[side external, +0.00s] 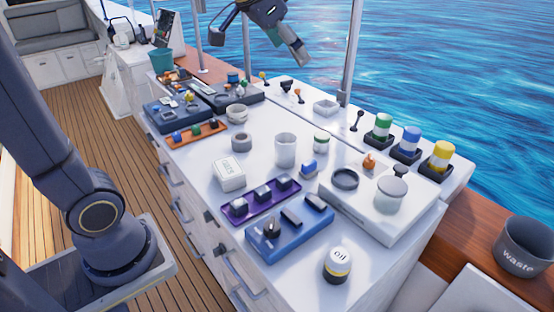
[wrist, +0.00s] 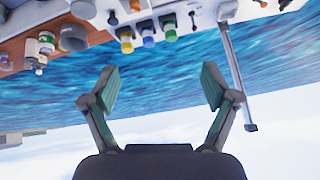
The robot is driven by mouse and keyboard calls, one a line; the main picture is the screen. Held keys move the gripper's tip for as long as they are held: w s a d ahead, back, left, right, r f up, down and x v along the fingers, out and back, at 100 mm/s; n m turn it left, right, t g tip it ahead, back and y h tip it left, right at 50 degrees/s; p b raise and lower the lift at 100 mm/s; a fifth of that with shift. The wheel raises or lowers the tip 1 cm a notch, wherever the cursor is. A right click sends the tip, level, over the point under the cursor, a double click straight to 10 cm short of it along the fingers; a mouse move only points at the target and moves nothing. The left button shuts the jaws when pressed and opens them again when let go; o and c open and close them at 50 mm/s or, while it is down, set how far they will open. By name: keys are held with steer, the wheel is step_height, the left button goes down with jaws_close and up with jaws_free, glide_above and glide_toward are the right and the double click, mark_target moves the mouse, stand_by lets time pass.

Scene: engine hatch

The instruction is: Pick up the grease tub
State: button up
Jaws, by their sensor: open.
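No container in view has a label that I can read as grease. One candidate for the grease tub is the small white tub with a green band (side external: 321,142) near the middle of the white counter.
A black and yellow can marked OIL (side external: 337,265) stands at the near edge. A clear beaker (side external: 285,150), purple tray (side external: 260,202) and blue tray (side external: 290,235) crowd the counter. A pole (side external: 349,55) rises at the back. A waste bin (side external: 523,246) is at right.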

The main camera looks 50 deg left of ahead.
steer(key=w+a+f, duration=0.3)
steer(key=w+f, duration=0.1)
steer(key=w, duration=0.6)
steer(key=n+g, duration=0.2)
steer(key=g, duration=0.1)
glide_above(321, 135)
steer(key=s, duration=0.6)
step_height(321, 135, down, 17)
steer(key=shift+h, duration=0.3)
steer(key=x, duration=1)
steer(key=shift+w+a, duration=0.2)
steer(key=shift+a, duration=0.05)
steer(key=shift+x, duration=3.05)
steer(key=shift+a, duration=0.1)
steer(key=c, duration=1.3)
steer(key=shift+c, duration=0.3)
steer(key=shift+r, duration=0.15)
